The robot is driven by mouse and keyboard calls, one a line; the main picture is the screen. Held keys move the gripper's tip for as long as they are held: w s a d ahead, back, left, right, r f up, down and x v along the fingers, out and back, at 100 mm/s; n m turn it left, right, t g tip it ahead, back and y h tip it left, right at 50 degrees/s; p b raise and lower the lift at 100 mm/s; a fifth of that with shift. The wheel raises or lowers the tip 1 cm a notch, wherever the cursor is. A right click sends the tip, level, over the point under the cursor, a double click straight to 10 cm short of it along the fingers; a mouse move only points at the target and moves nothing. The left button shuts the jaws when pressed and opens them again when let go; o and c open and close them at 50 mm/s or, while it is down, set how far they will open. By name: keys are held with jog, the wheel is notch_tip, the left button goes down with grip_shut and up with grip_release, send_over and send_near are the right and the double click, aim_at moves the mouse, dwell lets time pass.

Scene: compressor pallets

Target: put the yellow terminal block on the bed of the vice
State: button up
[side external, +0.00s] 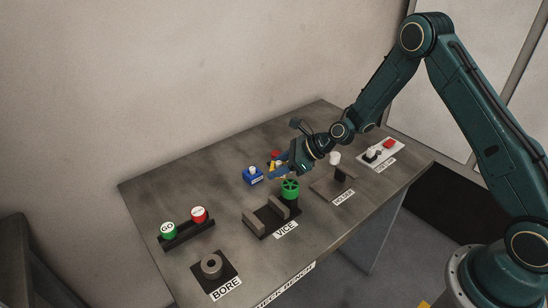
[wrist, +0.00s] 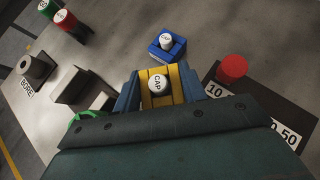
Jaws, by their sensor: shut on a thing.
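The yellow terminal block (wrist: 175,83), with a white knob marked CAP, is between the blue fingers of my gripper (wrist: 160,88) in the wrist view. In the side view a bit of its yellow (side external: 270,168) shows at my gripper (side external: 277,170), which is shut on it. The vice (side external: 267,217) has two upright grey jaws, a bare bed between them and a green handwheel (side external: 290,188). My gripper is behind the handwheel, beyond the vice. In the wrist view the vice jaws (wrist: 62,84) are at left, with the handwheel partly hidden by my gripper.
A blue block (side external: 252,176) with a white cap stands behind the vice. A red cylinder (wrist: 232,68) stands near a dark plate with number labels. The HOLDER (side external: 334,186) is at right.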

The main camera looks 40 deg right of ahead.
aim_at(277, 184)
jog(key=shift+f, duration=0.1)
jog(key=shift+f, duration=1.75)
jog(key=shift+f, duration=0.1)
jog(key=o, duration=1)
jog(key=shift+c, duration=0.2)
jog(key=shift+s+d+r, duration=0.1)
jog(key=shift+r, duration=0.1)
jog(key=v, duration=1.1)
jog(key=shift+s+d+r, duration=0.2)
